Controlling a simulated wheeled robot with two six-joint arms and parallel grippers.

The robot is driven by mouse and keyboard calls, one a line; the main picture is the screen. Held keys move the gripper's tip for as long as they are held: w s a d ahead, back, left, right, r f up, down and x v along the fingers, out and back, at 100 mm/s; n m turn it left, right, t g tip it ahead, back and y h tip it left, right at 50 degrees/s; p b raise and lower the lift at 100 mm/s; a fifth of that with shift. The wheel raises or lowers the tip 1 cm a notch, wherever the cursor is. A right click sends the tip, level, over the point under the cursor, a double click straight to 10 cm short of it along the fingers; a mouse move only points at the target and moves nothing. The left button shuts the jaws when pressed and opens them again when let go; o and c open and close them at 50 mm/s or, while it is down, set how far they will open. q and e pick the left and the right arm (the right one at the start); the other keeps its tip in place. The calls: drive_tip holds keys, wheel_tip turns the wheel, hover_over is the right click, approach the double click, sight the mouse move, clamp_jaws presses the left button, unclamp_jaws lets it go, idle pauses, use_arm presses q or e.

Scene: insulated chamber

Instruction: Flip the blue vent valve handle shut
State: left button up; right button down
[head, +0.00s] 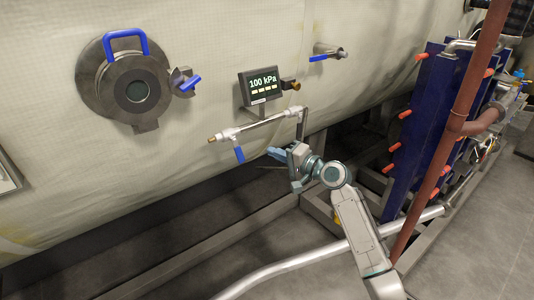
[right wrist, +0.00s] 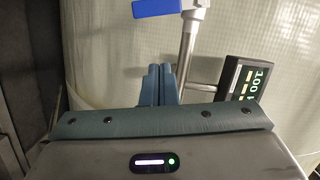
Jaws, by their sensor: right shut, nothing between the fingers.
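A blue valve handle (head: 239,154) hangs down from a thin pale pipe (head: 258,127) on the chamber wall, below the pressure display. I take it as the vent valve handle. In the right wrist view a blue handle (right wrist: 158,8) shows at the top edge, partly cut off, beside the metal pipe (right wrist: 186,50). My right gripper (head: 274,152) is shut and empty, to the right of the handle and apart from it. Its closed fingers (right wrist: 158,82) point toward the handle in the wrist view. My left gripper is not in view.
A display (head: 261,85) reads 100 kPa. Another blue handle (head: 318,58) sits on a stub pipe at upper right. A round port (head: 136,90) has a blue grip. A dark blue panel unit (head: 425,125) and reddish pipe (head: 462,120) stand at right. Floor at lower left is clear.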

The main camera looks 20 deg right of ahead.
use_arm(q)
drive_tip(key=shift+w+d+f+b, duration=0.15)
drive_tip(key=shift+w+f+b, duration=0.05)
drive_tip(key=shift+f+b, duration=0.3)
use_arm(e)
drive_tip(key=v, duration=0.4)
drive_tip(key=shift+s+d+f, duration=0.1)
drive_tip(key=shift+d, duration=0.3)
